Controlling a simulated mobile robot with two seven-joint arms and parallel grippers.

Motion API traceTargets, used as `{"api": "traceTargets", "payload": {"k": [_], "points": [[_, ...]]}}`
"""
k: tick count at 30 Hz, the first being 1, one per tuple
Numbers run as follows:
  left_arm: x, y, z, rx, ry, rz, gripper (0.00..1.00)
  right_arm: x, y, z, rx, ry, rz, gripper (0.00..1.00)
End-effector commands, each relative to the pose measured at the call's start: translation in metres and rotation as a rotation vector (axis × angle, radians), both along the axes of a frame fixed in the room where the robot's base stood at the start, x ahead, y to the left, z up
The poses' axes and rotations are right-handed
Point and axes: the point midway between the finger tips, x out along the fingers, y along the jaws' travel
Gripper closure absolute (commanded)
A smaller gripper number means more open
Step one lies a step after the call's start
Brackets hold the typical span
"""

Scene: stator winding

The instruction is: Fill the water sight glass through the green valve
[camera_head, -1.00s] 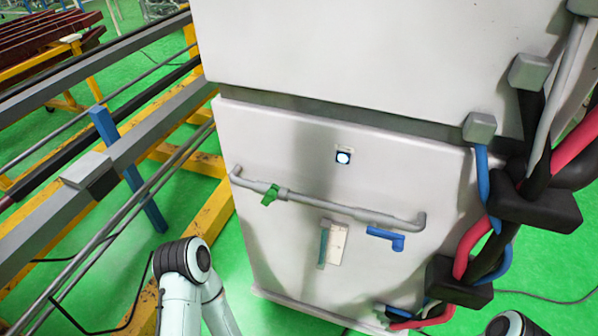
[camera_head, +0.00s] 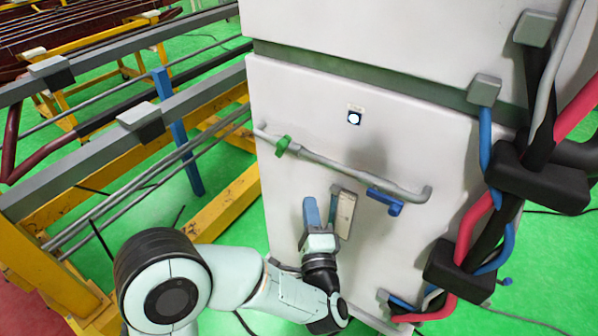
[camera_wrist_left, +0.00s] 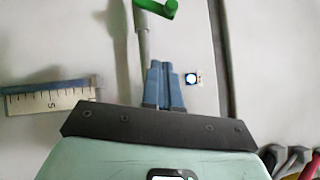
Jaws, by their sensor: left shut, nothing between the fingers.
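The green valve (camera_head: 283,145) sits at the left end of the grey pipe (camera_head: 345,172) on the white cabinet front. In the left wrist view the green handle (camera_wrist_left: 158,8) shows at the top edge. The sight glass (camera_head: 345,213) is a narrow tube beside a pale scale plate, below the pipe. In the left wrist view its scale (camera_wrist_left: 45,102) lies at the left; the water level is too small to read. My left gripper (camera_head: 311,205) points up, just left of the sight glass in the head view. Its blue fingers (camera_wrist_left: 164,75) are shut and empty. My right gripper is out of view.
A blue valve (camera_head: 384,202) is on the pipe's right part. A round white indicator (camera_head: 354,117) is above the pipe. Thick red, blue and black cables (camera_head: 490,215) run down the cabinet's right side. A yellow and grey rail frame (camera_head: 185,125) stands at the left.

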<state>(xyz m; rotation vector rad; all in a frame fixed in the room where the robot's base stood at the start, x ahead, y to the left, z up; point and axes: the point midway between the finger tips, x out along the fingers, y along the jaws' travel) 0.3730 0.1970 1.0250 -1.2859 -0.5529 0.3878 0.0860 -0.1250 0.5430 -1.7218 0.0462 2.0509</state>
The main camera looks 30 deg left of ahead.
Motion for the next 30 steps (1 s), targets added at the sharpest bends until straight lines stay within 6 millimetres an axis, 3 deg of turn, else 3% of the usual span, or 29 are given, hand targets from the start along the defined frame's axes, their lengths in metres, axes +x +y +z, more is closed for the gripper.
{"api": "traceTargets", "payload": {"k": [4,8,20,24,30], "points": [[-0.001,0.005,0.010,0.038,-0.001,0.034,1.00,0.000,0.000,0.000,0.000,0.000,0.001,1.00],[0.011,0.015,0.014,0.039,0.000,0.036,1.00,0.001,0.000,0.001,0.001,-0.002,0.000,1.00],[0.078,0.063,0.029,0.039,0.000,0.033,1.00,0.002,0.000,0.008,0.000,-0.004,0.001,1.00],[0.078,0.084,0.035,0.038,0.001,0.033,1.00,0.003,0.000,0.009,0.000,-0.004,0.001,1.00],[0.080,0.097,0.039,0.038,0.001,0.029,1.00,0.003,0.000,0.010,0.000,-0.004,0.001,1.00]]}}
